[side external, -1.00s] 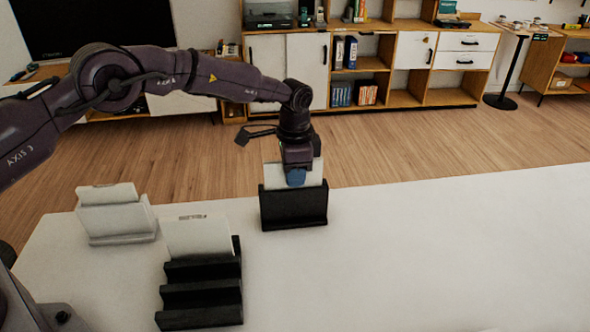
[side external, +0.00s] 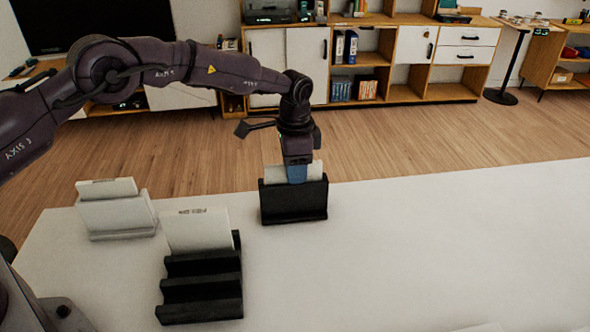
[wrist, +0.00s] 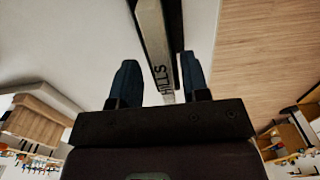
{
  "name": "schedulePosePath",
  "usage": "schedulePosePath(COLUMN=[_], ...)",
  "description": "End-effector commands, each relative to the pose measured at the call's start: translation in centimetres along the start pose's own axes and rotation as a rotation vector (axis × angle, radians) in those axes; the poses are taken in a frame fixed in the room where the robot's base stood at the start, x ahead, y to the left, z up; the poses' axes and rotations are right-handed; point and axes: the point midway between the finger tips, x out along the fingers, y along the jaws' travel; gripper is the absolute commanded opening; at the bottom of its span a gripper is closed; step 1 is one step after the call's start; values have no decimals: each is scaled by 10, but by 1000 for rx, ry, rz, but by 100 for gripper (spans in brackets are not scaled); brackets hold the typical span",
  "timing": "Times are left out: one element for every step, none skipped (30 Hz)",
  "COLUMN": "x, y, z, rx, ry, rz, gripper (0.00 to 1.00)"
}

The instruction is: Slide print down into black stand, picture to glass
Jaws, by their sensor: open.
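The black stand (side external: 293,204) stands upright near the far edge of the white table. The white print (side external: 311,170) is in its slot, with only an upper strip showing above the stand. My gripper (side external: 297,174) is right over the stand, at the print's top edge. In the wrist view my gripper (wrist: 160,82) has its two blue fingers apart, one on each side of the print's edge (wrist: 154,35), which carries lettering ending in "HILLS". The black stand (wrist: 174,18) shows beyond it. Which way the picture faces is hidden.
A white stand (side external: 122,219) with a white panel is at the left. A black slotted rack (side external: 202,292) holding another white print (side external: 198,231) is in front, left of the black stand. The table's right side is mostly clear.

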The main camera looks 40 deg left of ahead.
Motion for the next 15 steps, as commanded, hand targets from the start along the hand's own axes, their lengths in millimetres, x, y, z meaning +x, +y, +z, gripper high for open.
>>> schedulePosePath(x=[-12,-18,-28,-35,-42,-51,-58,-65,-73,-79,-85,-92,-96,-100,-104], y=[-1,-1,-1,-1,-1,-1,-1,-1,-1,-1,-1,-1,-1,-2,-1], z=[-1,-1,-1,-1,-1,-1,-1,-1,-1,-1,0,0,0,0,0], rx=[0,0,0,0,0,0,0,-1,-1,-1,-1,-1,-1,-1,-1], ry=[5,5,7,7,7,7,7,8,8,8,7,8,7,7,6], rz=[-4,-4,-5,-5,-6,-6,-6,-7,-7,-7,-7,-7,-7,-7,-6], gripper=[42,42,42,42,42,42,42,42,42,42,42,42,42,42,42])
